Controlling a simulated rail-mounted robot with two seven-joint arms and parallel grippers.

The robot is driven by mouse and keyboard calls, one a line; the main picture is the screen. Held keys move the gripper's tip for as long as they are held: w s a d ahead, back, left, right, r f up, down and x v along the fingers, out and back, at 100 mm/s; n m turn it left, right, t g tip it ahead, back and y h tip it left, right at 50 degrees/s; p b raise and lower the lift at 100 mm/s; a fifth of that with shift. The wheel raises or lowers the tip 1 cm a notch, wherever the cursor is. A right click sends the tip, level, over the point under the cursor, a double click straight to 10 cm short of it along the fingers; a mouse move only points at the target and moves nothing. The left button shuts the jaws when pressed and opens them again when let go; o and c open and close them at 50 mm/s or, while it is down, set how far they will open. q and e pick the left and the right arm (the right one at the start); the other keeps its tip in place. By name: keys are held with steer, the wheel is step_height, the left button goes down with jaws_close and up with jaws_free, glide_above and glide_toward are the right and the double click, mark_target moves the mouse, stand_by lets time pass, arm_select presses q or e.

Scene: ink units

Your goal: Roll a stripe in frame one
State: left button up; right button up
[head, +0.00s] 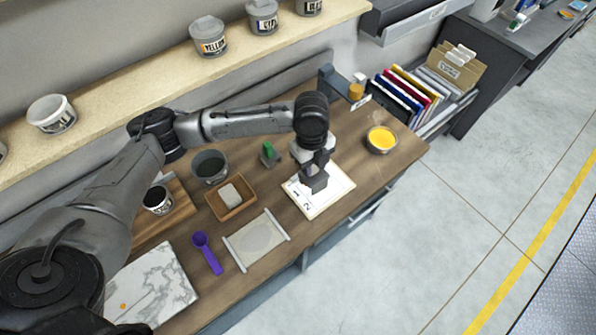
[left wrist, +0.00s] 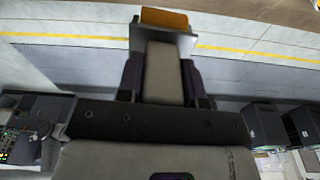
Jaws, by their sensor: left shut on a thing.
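A white sheet (head: 332,197) with the printed numbers 1 and 2 lies on the wooden bench. My left gripper (head: 317,170) hangs over the sheet and hides part of it. It is shut on a tool with a grey handle and plate. In the left wrist view the gripper (left wrist: 162,82) has the grey handle between its dark fingers, and an orange end (left wrist: 165,19) shows beyond the plate. I take this tool to be a roller. I cannot tell if it touches the sheet, and no stripe shows. A bowl of yellow ink (head: 381,138) stands right of the sheet. My right gripper is out of view.
A grey stand (head: 333,78) with a yellow-brown cylinder (head: 356,92) is behind my wrist. Left of the sheet are a wooden tray (head: 245,208), a translucent panel (head: 262,250), a purple scoop (head: 208,254) and a marble slab (head: 170,283). Upright folders (head: 420,88) stand right.

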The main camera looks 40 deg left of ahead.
arm_select(q)
steer(key=a+f+m+b, duration=0.2)
steer(key=f+m+b, duration=0.1)
steer(key=f+m, duration=0.2)
steer(key=w+a+f+m+y+b, duration=0.1)
steer(key=a+f+m+b, duration=0.1)
steer(key=f+m, duration=0.4)
steer(key=w+a+f+m+g+b, duration=0.1)
steer(key=a+f+m+b, duration=0.2)
steer(key=f+m, duration=0.3)
steer(key=shift+w+f+y+b, duration=0.15)
steer(key=shift+f+b, duration=0.15)
steer(key=shift+f, duration=0.4)
steer(key=shift+w+f+y+b, duration=0.15)
steer(key=shift+f+b, duration=0.15)
steer(key=shift+f, duration=0.4)
steer(key=shift+s, duration=0.1)
steer(key=shift+f, duration=0.6)
